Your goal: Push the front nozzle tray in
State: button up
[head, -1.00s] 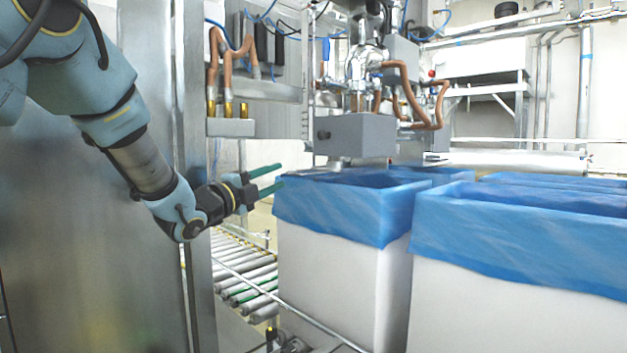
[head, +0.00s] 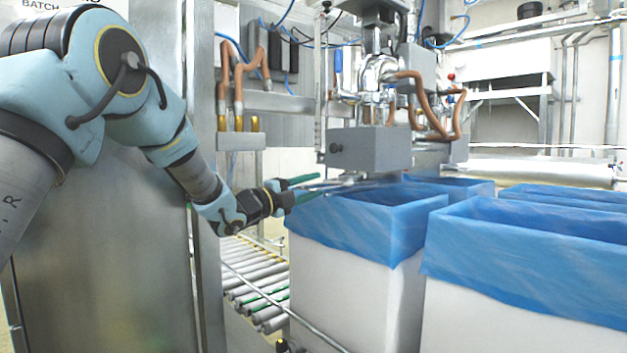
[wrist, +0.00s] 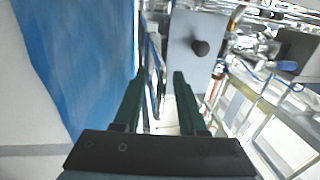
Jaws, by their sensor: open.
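The front nozzle tray (head: 352,183) looks like a thin metal piece under the grey nozzle block (head: 368,150), above the near blue-lined box (head: 365,220). In the wrist view a thin metal edge that may be the tray (wrist: 154,72) shows beyond and between my fingertips. My gripper (head: 316,184) is open, with its green fingers pointing right at the tray's left end. In the wrist view my gripper (wrist: 158,84) holds nothing. I cannot tell whether a finger touches the tray. The grey block with its black knob (wrist: 199,48) stands just beyond the fingers.
A second blue-lined box (head: 530,245) stands at the right, with more behind. A roller conveyor (head: 255,280) and a guide rail run below my gripper. A steel cabinet (head: 100,220) is at the left.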

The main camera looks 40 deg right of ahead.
jog(key=shift+d, duration=0.35)
jog(key=shift+c, duration=0.3)
grip_shut()
dwell(1.0)
